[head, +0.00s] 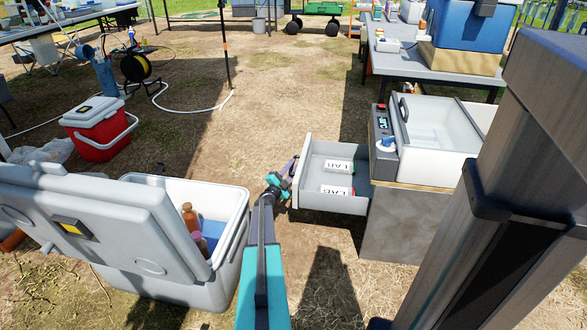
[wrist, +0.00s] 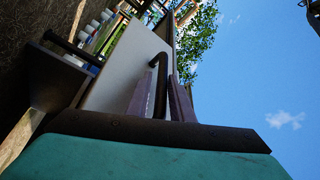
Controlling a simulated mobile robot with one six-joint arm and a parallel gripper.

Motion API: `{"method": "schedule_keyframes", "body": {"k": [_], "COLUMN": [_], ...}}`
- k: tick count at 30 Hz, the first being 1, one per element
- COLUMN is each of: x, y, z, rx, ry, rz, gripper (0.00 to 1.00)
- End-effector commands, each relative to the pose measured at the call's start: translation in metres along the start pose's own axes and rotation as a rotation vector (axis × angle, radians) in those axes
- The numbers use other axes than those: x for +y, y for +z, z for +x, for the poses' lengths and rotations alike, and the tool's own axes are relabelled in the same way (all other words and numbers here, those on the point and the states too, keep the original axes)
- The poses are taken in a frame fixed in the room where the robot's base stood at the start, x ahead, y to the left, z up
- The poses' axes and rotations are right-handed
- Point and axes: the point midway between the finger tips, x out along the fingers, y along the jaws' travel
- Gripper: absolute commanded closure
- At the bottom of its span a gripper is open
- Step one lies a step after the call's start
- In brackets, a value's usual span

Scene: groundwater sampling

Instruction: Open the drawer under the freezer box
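The drawer (head: 330,203) under the freezer box (head: 433,134) stands pulled out to the left, with its open top showing. The handle is hard to make out in the head view.
A grey cooler (head: 232,225) with its lid open and bottles inside stands close left of my arm. A red cooler (head: 98,128) is farther left. A table (head: 440,66) with a blue box stands behind the freezer. Bare ground lies beyond the drawer.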

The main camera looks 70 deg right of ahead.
Motion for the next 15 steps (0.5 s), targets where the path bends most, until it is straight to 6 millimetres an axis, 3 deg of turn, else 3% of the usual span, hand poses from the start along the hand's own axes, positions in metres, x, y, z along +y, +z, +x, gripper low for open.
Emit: {"method": "schedule_keyframes", "body": {"k": [15], "x": [-0.01], "y": [-0.007], "z": [0.005], "rx": [0.001], "ry": [-0.001], "rz": [0.0], "gripper": [0.8]}}
